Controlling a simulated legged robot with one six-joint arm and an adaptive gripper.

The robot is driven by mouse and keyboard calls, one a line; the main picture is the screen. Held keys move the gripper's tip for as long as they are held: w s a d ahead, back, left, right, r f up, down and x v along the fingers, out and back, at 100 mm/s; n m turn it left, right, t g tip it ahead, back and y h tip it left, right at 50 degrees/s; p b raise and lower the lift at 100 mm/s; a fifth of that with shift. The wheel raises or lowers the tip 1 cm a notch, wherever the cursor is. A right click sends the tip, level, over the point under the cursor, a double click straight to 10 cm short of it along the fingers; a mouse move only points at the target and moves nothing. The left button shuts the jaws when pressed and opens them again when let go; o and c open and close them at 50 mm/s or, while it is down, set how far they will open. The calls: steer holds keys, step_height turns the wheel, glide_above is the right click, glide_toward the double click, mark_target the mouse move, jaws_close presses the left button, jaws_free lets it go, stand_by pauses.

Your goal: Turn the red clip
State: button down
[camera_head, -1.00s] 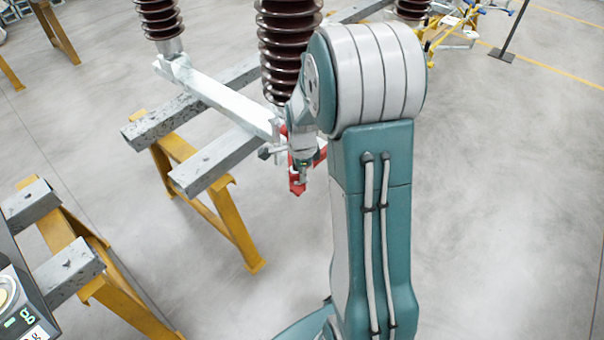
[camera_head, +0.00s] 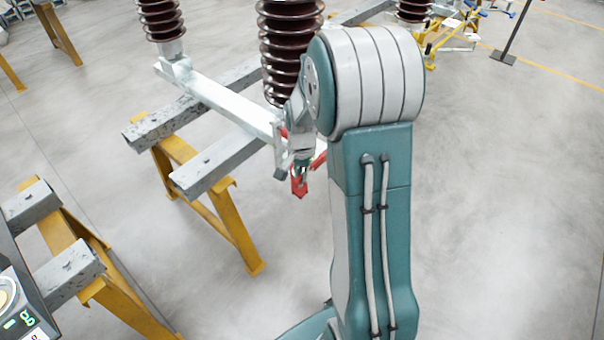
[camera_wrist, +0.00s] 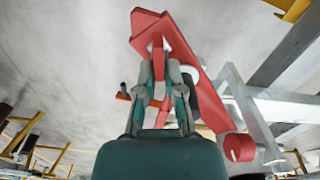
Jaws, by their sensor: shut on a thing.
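The red clip (camera_head: 299,187) hangs below the end of the pale metal beam, partly hidden by my wrist in the head view. In the wrist view the red clip (camera_wrist: 187,52) is a long red arm that runs from the top down to a rounded end at lower right. My gripper (camera_wrist: 159,62) is shut on a thin red part of the clip near its upper end. In the head view my gripper (camera_head: 301,172) is small and partly covered by the arm, right at the clip.
The pale beam (camera_head: 225,101) carries brown ribbed insulators (camera_head: 289,45) and rests on grey bars over a yellow trestle (camera_head: 227,225). Another trestle (camera_head: 120,305) stands at lower left, with a device with a display beside it.

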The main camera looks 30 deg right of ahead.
steer(key=n, duration=0.3)
steer(key=shift+a+n, duration=0.15)
steer(key=shift+n, duration=0.15)
steer(key=shift+s+a+f+n, duration=0.1)
steer(key=shift+a+n, duration=0.05)
steer(key=shift+n, duration=1.35)
steer(key=c, duration=0.8)
jaws_free()
steer(key=shift+o, duration=0.2)
